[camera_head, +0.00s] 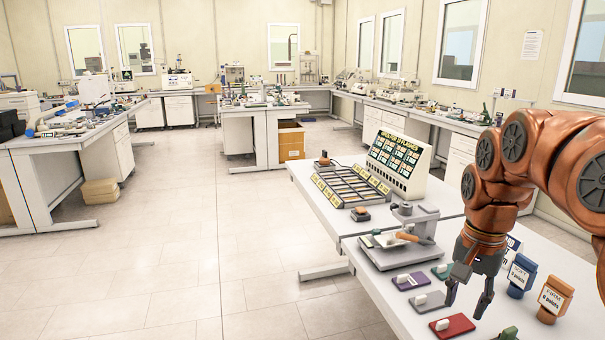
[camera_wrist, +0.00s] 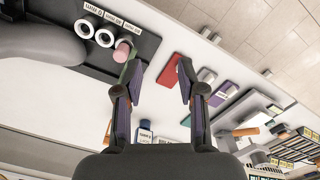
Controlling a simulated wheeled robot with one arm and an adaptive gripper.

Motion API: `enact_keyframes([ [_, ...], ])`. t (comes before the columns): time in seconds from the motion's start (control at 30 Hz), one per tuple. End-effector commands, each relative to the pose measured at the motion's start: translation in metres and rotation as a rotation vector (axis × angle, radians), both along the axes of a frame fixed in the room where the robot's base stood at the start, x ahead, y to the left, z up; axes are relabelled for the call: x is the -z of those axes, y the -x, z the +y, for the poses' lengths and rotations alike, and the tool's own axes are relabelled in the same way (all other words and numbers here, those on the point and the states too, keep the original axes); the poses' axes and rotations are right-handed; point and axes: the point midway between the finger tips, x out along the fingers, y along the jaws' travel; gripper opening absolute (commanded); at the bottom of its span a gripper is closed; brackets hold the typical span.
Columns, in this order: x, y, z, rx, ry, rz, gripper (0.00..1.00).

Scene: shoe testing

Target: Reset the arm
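My gripper (camera_head: 467,302) hangs pointing down over the right side of the near white table (camera_head: 375,292). Its two fingers are spread apart with nothing between them. The wrist view also shows the open fingers (camera_wrist: 161,78). A red pad (camera_head: 452,326) lies below and left of the fingers; it also shows in the wrist view (camera_wrist: 171,72). A grey pad (camera_head: 427,303), a purple pad (camera_head: 411,281) and a teal pad (camera_head: 440,271) lie nearby, apart from the gripper. My arm is bent and comes in from the right edge.
A blue container (camera_head: 521,276) and an orange container (camera_head: 554,300) stand right of the gripper. A testing device (camera_head: 400,250) stands behind the pads. Beyond it are a sample tray (camera_head: 350,187) and a display board (camera_head: 399,163). The wrist view shows a dark rack (camera_wrist: 60,22). The floor left is clear.

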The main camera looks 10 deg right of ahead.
Motion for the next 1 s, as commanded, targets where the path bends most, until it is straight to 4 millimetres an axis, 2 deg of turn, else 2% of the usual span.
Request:
enact_keyframes([
  [0.03,0.002,0.006,0.023,-0.086,-0.001,0.008,0.4],
  [0.2,0.018,0.032,0.086,-0.348,-0.01,0.031,0.4],
  [0.4,0.046,0.079,0.142,-0.613,-0.028,0.071,0.4],
  [0.5,0.061,0.106,0.162,-0.728,-0.041,0.087,0.4],
  [0.7,0.088,0.153,0.185,-0.888,-0.066,0.118,0.4],
  [0.83,0.099,0.169,0.19,-0.938,-0.077,0.127,0.4],
  [1.0,0.102,0.174,0.192,-0.956,-0.079,0.127,0.4],
])
